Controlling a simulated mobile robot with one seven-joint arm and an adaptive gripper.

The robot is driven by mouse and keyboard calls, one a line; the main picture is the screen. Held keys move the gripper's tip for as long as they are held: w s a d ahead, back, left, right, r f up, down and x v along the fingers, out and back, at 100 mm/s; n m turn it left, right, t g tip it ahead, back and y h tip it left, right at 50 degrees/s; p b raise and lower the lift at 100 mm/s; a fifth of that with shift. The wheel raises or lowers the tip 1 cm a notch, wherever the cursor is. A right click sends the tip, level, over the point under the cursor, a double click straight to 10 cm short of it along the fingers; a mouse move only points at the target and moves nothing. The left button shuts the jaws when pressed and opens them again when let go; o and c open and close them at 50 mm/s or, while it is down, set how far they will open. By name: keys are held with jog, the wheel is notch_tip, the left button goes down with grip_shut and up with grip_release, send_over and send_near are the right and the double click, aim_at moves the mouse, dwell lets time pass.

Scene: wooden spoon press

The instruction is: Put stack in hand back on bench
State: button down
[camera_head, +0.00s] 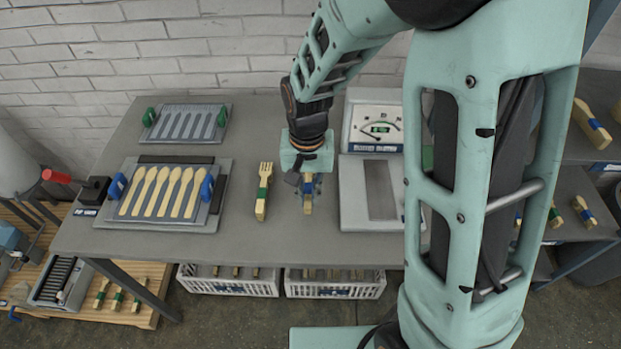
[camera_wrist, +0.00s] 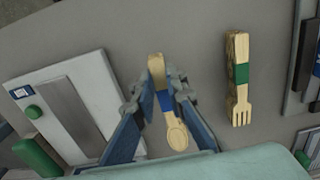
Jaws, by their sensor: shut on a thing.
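My gripper (camera_head: 306,185) is over the middle of the grey bench (camera_head: 270,233). It is shut on a stack of wooden spoons with a blue band; the spoon stack (camera_wrist: 176,134) shows between the fingers (camera_wrist: 162,97) in the wrist view. In the head view the stack (camera_head: 308,208) is mostly hidden by my gripper. I cannot tell whether it touches the bench. A stack of wooden forks (camera_head: 263,192) with a green band lies on the bench to the left of my gripper; it also shows at the right in the wrist view (camera_wrist: 238,80).
A scale-like device (camera_head: 366,185) with a dial stands right of my gripper. A mould tray holding several spoons (camera_head: 162,195) lies at the left, with an empty-looking mould plate (camera_head: 184,123) behind. White crates (camera_head: 230,286) sit below. Bare bench lies around the fork stack.

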jog(key=shift+w+d+f, duration=0.25)
jog(key=shift+d+f, duration=0.05)
jog(key=shift+f, duration=0.2)
jog(key=shift+w+f, duration=0.1)
jog(key=shift+f, duration=1.45)
jog(key=shift+f+b, duration=0.2)
jog(key=shift+b, duration=0.1)
jog(key=c, duration=2)
grip_release()
jog(key=shift+o, duration=0.2)
jog(key=shift+r, duration=0.15)
notch_tip(320, 180, up, 12)
jog(key=shift+r+p, duration=0.1)
jog(key=shift+p, duration=0.55)
